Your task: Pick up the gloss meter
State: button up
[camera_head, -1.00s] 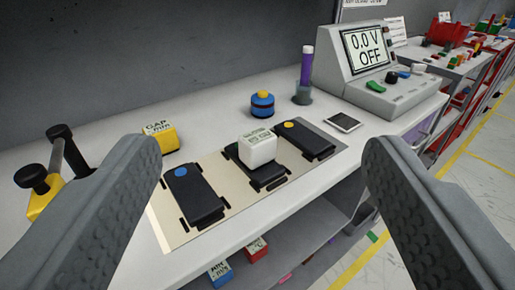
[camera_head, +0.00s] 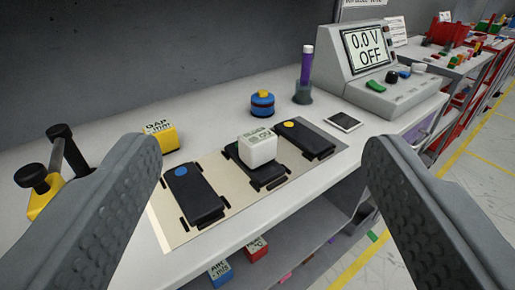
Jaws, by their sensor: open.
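A small white cube (camera_head: 257,150) with green lettering, which looks like the gloss meter, sits on the middle of three black holders (camera_head: 268,176) on a beige plate. My gripper (camera_head: 261,152) is open, with one grey finger at each side of the picture. The white cube shows between and beyond the fingers, untouched. The fingers hide parts of the bench at left and right.
A blue jar (camera_head: 262,104), a purple stick in a cup (camera_head: 304,80) and a grey voltage display unit (camera_head: 385,85) stand behind. Blue (camera_head: 220,274) and red (camera_head: 256,249) cubes lie on the lower shelf.

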jog(key=shift+o, duration=0.4)
jog(key=n+g, duration=0.7)
jog(key=g, duration=1)
send_over(258, 134)
jog(key=f, duration=0.1)
notch_tip(258, 134, down, 18)
jog(key=shift+r, duration=0.25)
jog(key=shift+c, duration=0.5)
jog(key=c, duration=1.1)
jog(key=shift+r, duration=0.1)
jog(key=shift+c, duration=0.2)
